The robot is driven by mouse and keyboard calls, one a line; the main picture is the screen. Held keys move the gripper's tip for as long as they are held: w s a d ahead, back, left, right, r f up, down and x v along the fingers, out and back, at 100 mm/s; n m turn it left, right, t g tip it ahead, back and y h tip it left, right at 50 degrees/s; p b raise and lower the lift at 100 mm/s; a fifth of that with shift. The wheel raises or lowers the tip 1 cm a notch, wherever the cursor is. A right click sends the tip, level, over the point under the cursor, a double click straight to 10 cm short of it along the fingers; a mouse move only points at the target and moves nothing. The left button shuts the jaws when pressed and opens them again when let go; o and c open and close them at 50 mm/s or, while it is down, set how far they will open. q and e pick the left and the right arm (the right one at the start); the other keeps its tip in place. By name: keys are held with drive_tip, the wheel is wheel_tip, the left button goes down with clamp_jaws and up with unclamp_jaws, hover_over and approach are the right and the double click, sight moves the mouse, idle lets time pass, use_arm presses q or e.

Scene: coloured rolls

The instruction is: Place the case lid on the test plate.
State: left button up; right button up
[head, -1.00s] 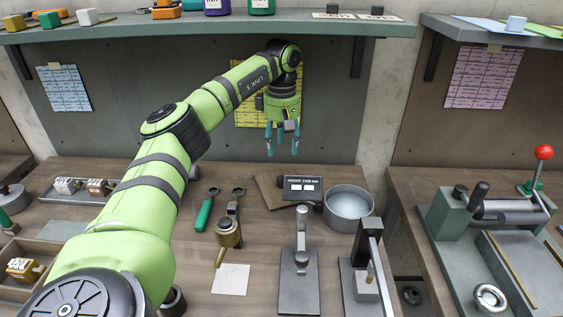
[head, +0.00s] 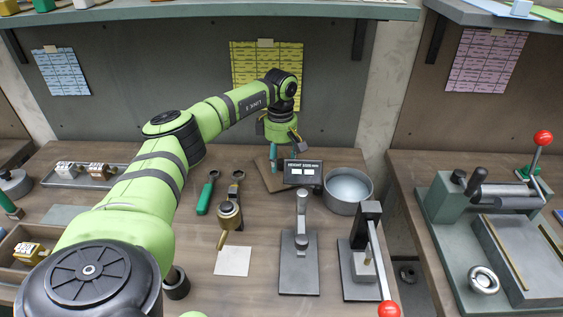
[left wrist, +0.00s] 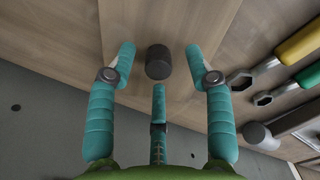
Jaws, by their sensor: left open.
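A brown wooden board, which looks like the case lid (head: 266,181), lies on the bench at the back, partly hidden by my left gripper and a dark display box. In the left wrist view the lid (left wrist: 185,100) bears a short black knob (left wrist: 159,62). My left gripper (head: 282,160) is over the lid, fingers pointing down. Its teal fingers (left wrist: 160,70) are spread around the knob and appear apart from it. A pale square plate (head: 232,261) lies flat near the front; I cannot tell whether it is the test plate. My right gripper is out of view.
The display box (head: 303,172) and a round metal pan (head: 348,190) stand right of the lid. A green-handled tool (head: 205,195) lies left of it. A grey plate (head: 65,214) lies left.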

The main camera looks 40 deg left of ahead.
sight(281, 160)
use_arm(q)
clamp_jaws()
drive_tip(key=shift+r+p, duration=0.75)
drive_tip(key=shift+r, duration=0.1)
wheel_tip(281, 160, up, 6)
drive_tip(key=p, duration=0.5)
drive_tip(key=s+a+b, duration=0.2)
drive_tip(key=s+a, duration=0.2)
drive_tip(key=s, duration=0.5)
drive_tip(key=s+a+b, duration=0.2)
drive_tip(key=s+a, duration=0.3)
drive_tip(key=s, duration=0.4)
drive_tip(key=s+a+f+b, duration=0.1)
drive_tip(key=s+a, duration=0.3)
drive_tip(key=s, duration=0.5)
drive_tip(key=shift+s+a+b, duration=0.15)
drive_tip(key=shift+a+b, duration=0.25)
drive_tip(key=shift+b, duration=0.1)
drive_tip(key=shift+s+a+r, duration=0.15)
drive_tip(key=shift+s+a, duration=0.15)
drive_tip(key=shift+s, duration=0.35)
drive_tip(key=shift+r, duration=0.1)
